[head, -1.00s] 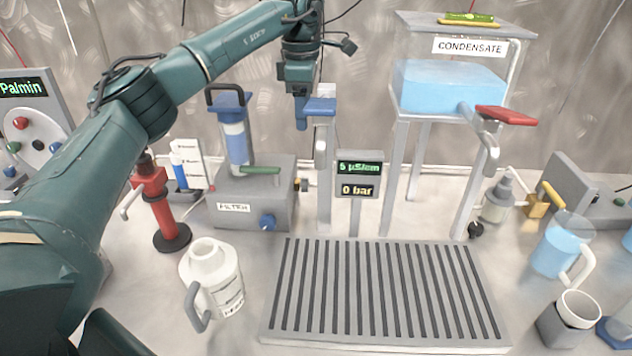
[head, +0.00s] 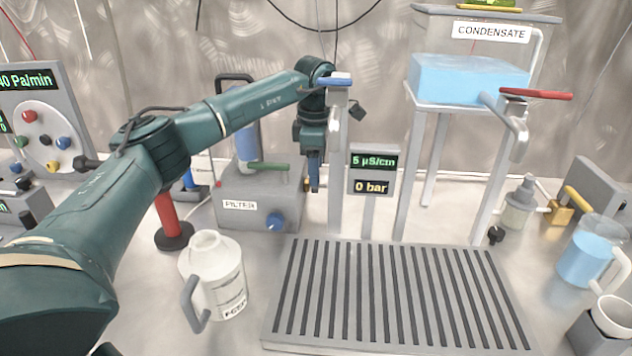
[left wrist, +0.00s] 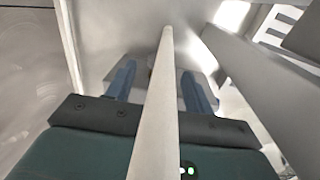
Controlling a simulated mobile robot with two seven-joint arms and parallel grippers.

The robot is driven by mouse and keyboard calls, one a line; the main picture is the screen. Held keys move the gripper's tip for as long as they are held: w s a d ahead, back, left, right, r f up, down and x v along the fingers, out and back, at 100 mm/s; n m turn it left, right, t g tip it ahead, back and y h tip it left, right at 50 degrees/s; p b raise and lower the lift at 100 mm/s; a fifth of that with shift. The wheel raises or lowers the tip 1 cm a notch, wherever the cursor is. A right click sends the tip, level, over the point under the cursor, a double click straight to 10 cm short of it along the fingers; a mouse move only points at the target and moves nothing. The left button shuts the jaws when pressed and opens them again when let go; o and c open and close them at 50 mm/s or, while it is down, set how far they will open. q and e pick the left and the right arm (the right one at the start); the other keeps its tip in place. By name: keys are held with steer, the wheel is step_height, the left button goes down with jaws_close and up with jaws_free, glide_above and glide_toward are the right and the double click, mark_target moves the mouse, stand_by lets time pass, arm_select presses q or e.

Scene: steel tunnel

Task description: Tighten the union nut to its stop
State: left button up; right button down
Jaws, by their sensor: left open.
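My left gripper (head: 314,186) points down at the right end of the grey filter box (head: 240,188), its blue fingers close to the thin tap post (head: 337,150). In the left wrist view its two fingers (left wrist: 160,90) stand apart, with a pale bar crossing in front of the camera between them. Nothing is seen held. The union nut cannot be made out clearly; the fitting at the filter box's right end is largely hidden behind the fingers. My right gripper is not in view.
A slotted drain grate (head: 395,295) lies in front, with a white jug (head: 215,275) to its left. A display (head: 372,172) reads 0 bar. The condensate tank (head: 465,80) stands on legs at right. A brass valve (head: 560,211) and blue-filled pitcher (head: 583,262) are far right.

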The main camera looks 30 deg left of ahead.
arm_select(q)
step_height(320, 180, down, 3)
steer(key=shift+w+r, duration=0.1)
steer(key=shift+f, duration=0.65)
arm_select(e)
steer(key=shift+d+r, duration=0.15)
arm_select(q)
steer(key=shift+c, duration=0.2)
steer(key=c, duration=0.9)
steer(key=shift+w+r+p, duration=0.1)
steer(key=shift+r+p, duration=0.15)
steer(key=shift+p, duration=0.4)
steer(key=shift+r+g+p, duration=0.1)
steer(key=shift+g+p, duration=0.4)
steer(key=shift+p, duration=0.1)
steer(key=shift+w+a+h, duration=0.1)
steer(key=shift+h, duration=0.2)
steer(key=shift+w+f+g+p, duration=0.1)
steer(key=shift+f+g+p, duration=0.25)
steer(key=shift+g, duration=0.25)
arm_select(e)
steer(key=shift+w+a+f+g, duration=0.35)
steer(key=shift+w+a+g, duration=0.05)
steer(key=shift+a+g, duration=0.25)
